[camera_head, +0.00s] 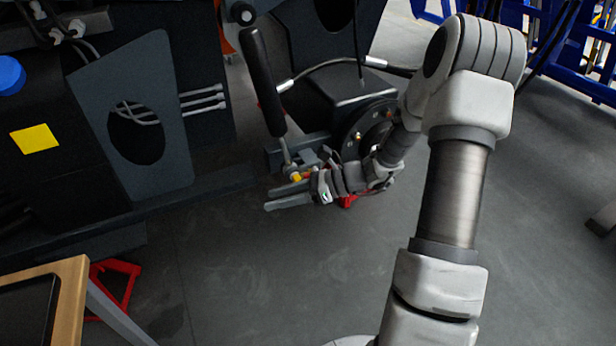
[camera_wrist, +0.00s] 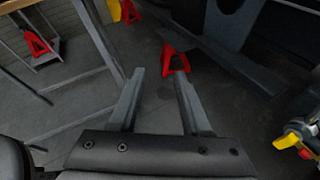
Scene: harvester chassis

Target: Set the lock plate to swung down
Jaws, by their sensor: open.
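A lever with a long black grip (camera_head: 263,82) stands tilted beside the dark machine in the head view. At its foot is a small grey bracket (camera_head: 305,158) with a yellow-tipped part (camera_head: 296,176). I cannot tell for certain which piece here is the lock plate, or its position. My gripper (camera_head: 272,199) is just below and in front of this foot, fingers pointing left. In the wrist view my gripper (camera_wrist: 160,76) is open, with nothing between its fingers. A yellow part with a red end (camera_wrist: 287,142) shows at the right edge there, to the side of the fingers.
The dark chassis panel (camera_head: 140,120) fills the left. A round hub (camera_head: 370,128) sits behind my wrist, with hoses above it. A wood-edged table (camera_head: 70,305) is at lower left, near a red stand (camera_head: 118,285). The grey floor (camera_head: 250,285) below the gripper is clear.

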